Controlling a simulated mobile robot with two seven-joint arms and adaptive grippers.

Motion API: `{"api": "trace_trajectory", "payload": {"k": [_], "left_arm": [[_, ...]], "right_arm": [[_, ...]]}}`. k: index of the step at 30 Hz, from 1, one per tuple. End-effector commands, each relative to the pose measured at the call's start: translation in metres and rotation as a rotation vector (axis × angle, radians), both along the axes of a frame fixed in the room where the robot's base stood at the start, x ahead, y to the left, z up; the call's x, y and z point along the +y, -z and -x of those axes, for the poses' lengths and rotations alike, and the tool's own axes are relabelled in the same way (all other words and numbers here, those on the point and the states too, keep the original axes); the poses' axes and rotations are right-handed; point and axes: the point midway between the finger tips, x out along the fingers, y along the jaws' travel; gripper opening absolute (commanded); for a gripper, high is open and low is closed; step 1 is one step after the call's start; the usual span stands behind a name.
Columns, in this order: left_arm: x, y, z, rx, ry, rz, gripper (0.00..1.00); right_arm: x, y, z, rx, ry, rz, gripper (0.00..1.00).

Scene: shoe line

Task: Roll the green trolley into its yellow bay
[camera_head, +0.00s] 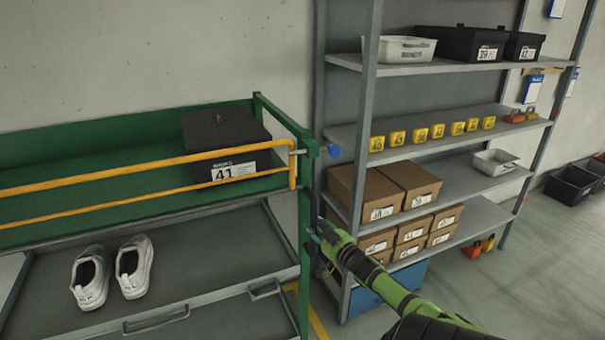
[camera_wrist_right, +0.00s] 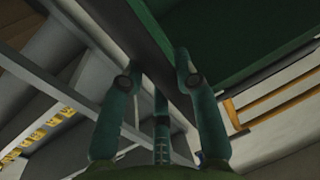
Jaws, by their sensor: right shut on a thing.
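The green trolley (camera_head: 307,215) fills the left of the head view, its right end close to the grey shelf rack. My right gripper (camera_head: 323,238) reaches in from the right and is at the trolley's right post. In the right wrist view, the fingers of the right gripper (camera_wrist_right: 160,72) are shut on a dark green bar of the trolley (camera_wrist_right: 150,35). A yellow floor line (camera_head: 318,322) shows between trolley and rack; the rest of the bay is hidden or out of view. My left gripper is not in view.
The trolley carries a black box marked 41 (camera_head: 222,135) on top and white shoes (camera_head: 132,268) on its lower shelf. The grey rack (camera_head: 365,140) holds brown boxes (camera_head: 385,190) and yellow blocks (camera_head: 420,134). Open floor (camera_head: 510,285) lies at the right.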

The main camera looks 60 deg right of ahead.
Motion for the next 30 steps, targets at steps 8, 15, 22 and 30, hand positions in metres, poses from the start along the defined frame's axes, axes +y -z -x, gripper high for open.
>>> {"api": "trace_trajectory", "payload": {"k": [8, 15, 22, 30], "left_arm": [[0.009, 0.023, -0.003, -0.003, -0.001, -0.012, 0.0], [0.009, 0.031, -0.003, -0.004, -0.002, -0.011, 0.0], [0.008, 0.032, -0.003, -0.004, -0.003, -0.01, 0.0], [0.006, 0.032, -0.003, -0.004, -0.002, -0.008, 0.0]], "right_arm": [[-0.049, 0.003, 0.03, 0.007, 0.01, 0.005, 0.0], [-0.067, 0.002, 0.041, 0.004, 0.006, 0.002, 0.0], [-0.07, 0.001, 0.043, 0.002, 0.0, 0.0, 0.0], [-0.07, 0.001, 0.043, 0.002, 0.001, 0.0, 0.0]]}}
